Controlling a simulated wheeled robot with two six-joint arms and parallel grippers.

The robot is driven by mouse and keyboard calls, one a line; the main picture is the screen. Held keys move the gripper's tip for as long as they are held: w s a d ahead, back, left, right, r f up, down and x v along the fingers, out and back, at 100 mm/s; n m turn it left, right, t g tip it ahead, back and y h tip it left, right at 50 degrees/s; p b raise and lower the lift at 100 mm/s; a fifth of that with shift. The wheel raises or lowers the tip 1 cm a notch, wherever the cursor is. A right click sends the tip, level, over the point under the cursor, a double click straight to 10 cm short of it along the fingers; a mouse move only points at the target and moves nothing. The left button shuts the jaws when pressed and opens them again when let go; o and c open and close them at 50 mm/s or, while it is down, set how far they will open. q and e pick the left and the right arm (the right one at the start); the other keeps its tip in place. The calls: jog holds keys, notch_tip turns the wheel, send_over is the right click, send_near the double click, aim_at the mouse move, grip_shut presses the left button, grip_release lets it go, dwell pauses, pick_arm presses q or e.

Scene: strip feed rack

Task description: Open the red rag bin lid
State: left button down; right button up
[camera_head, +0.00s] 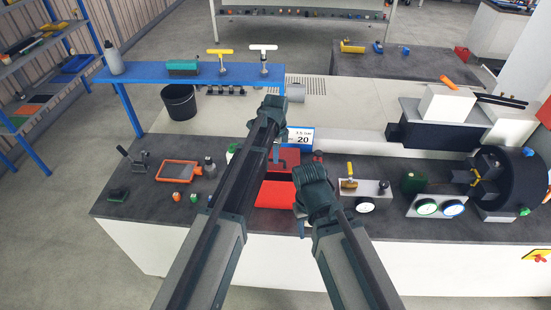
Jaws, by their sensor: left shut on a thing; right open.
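The red rag bin (275,194) stands on the dark worktop, mostly hidden behind my two arms. A darker red part (290,156), seemingly its lid, shows behind the bright red part; how far it is open is hard to tell. My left gripper (276,153) reaches down over this darker part and is shut, apparently on the lid; the contact is small and partly hidden. My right gripper (301,226) is open and empty, just right of the bin and pointing down near the worktop's front.
An orange-framed tray (178,171) lies to the left. A grey block with a yellow-handled brush (348,182) and a gauge stands to the right. A blue shelf (200,73) stands behind left.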

pick_arm(q)
jog(key=shift+g, duration=0.4)
jog(key=w+r+p, duration=0.2)
jog(key=w, duration=0.1)
jog(key=shift+r, duration=0.4)
jog(key=shift+w+r+g+p, duration=0.55)
jog(key=shift+w+r+g, duration=0.2)
jog(key=shift+g, duration=0.25)
jog(key=c, duration=0.9)
grip_release()
jog(key=r+p, duration=0.4)
jog(key=w+r+p, duration=0.1)
jog(key=r+p, duration=0.3)
jog(key=w+r+p, duration=0.1)
jog(key=r+p, duration=0.2)
jog(key=shift+r+p, duration=0.4)
